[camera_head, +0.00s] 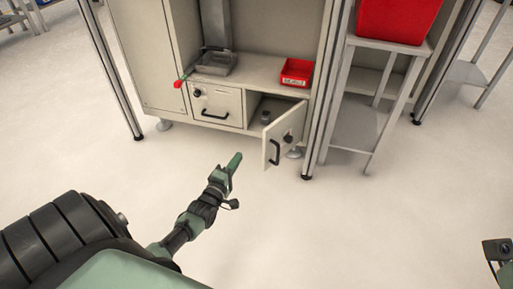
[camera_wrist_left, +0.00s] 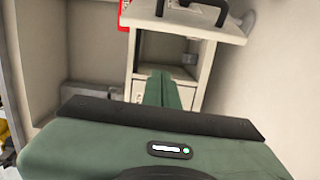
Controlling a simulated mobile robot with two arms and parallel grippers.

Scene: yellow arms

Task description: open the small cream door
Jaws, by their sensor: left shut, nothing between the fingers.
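The small cream door (camera_head: 284,134) is at the lower right of the cabinet, next to a drawer. It stands open, swung out toward me, with a black handle and a dark round lock on its face. The opening behind it shows a small dark object (camera_head: 265,117) inside. My left gripper (camera_head: 236,160) is shut and empty, in front of the cabinet to the left of the door and apart from it. In the left wrist view the door (camera_wrist_left: 190,22) is at the top, beyond the shut green fingers (camera_wrist_left: 160,85).
The drawer (camera_head: 216,105) beside the opening is shut. A red tray (camera_head: 297,72) and a grey metal holder (camera_head: 215,62) are on the cabinet's worktop. A grey stand (camera_head: 358,125) with a red bin (camera_head: 398,18) is to the right. The floor in front is clear.

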